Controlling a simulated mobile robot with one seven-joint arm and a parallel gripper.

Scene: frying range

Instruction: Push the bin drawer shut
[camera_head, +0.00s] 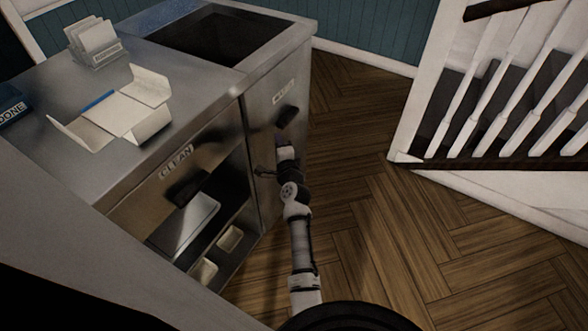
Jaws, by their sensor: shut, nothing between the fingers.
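The bin drawer (265,125) is the tall steel front at the right end of the counter unit. It has a small label, too blurred to read surely, and a dark handle (288,115). Its front looks close to flush with the unit; I cannot tell if a small gap is left. My gripper (281,139) is shut and empty, just below the handle and close to the drawer front. I cannot tell whether it touches. My arm and wrist hide part of the front's lower right side.
Left of it is a drawer labelled CLEAN (176,161) with a dark handle, above open shelving with small containers (230,238). An open carton (120,108) and a card holder (95,42) stand on the counter. A white railing (500,110) stands right; wooden floor (365,200) between is clear.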

